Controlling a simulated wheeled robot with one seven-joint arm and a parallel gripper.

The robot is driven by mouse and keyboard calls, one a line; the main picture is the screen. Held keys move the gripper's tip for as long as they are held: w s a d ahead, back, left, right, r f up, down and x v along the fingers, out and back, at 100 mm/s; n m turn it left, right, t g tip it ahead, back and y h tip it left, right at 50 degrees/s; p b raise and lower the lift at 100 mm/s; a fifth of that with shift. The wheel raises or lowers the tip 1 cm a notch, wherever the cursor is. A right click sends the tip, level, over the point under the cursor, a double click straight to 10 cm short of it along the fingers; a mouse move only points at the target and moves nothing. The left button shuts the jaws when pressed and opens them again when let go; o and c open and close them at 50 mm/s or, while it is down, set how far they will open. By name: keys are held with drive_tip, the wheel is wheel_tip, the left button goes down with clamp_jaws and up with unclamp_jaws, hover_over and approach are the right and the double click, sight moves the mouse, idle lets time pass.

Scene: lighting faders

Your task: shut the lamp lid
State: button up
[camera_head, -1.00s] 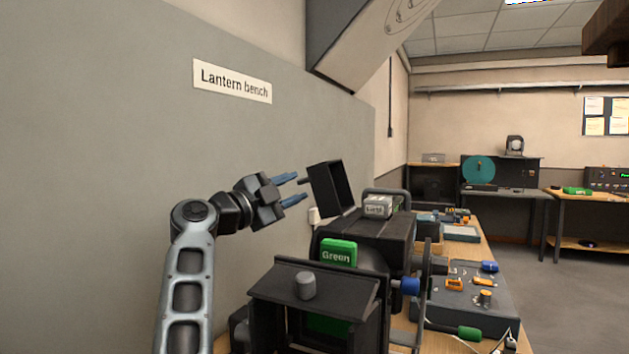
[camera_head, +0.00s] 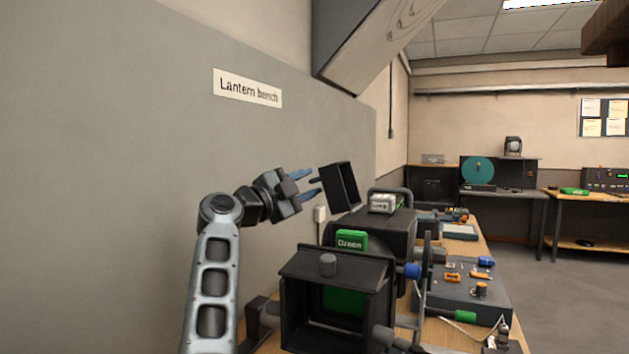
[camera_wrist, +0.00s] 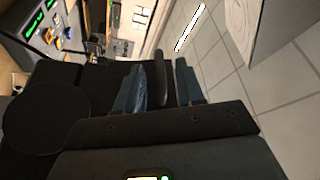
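The lamp (camera_head: 385,235) is a black lantern body on the bench. Its lid (camera_head: 341,186) is a black, hollow, box-like cover that stands raised and tilted above the body, open. My gripper (camera_head: 314,181) is at the left of the lid, its two blue fingers apart and pointing at it. In the wrist view the open fingers (camera_wrist: 160,80) stand on either side of a dark tab (camera_wrist: 160,70), which seems to belong to the lid. Small gaps show between the tab and the fingers. The lid's hinge is hard to make out.
A black-framed box with a knob (camera_head: 327,264) stands in front, with a green label (camera_head: 351,240) behind it. A control panel (camera_head: 465,292) with coloured parts lies on the right of the bench. The grey wall (camera_head: 120,180) is close on the left.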

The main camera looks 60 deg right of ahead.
drive_tip(key=shift+x, duration=1.45)
drive_tip(key=shift+c, duration=0.2)
clamp_jaws()
